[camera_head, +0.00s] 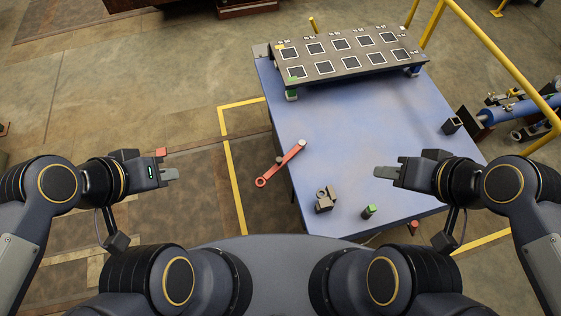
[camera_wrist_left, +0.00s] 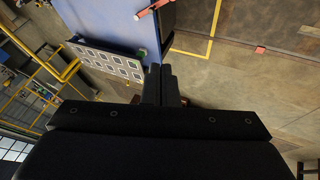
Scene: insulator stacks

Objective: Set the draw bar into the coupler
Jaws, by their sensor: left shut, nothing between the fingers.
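The draw bar appears to be the red bar (camera_head: 283,161) with a ring at its lower end. It lies slanted across the table's left edge, its ring end out past the edge. Part of it also shows at the top of the left wrist view (camera_wrist_left: 152,9). The coupler appears to be the grey block with a round opening (camera_head: 324,201) near the table's front edge. My left gripper (camera_head: 173,174) is shut and empty, left of the table and apart from the bar. It also shows in the left wrist view (camera_wrist_left: 162,72). My right gripper (camera_head: 379,172) looks shut and empty over the table's right part.
The blue table (camera_head: 370,120) is mostly bare in the middle. A tilted dark panel with white-framed squares (camera_head: 345,55) stands at its back. A green-topped post (camera_head: 368,211) stands near the front, and a dark square tube (camera_head: 452,125) at the right. Yellow rails (camera_head: 490,50) run beyond.

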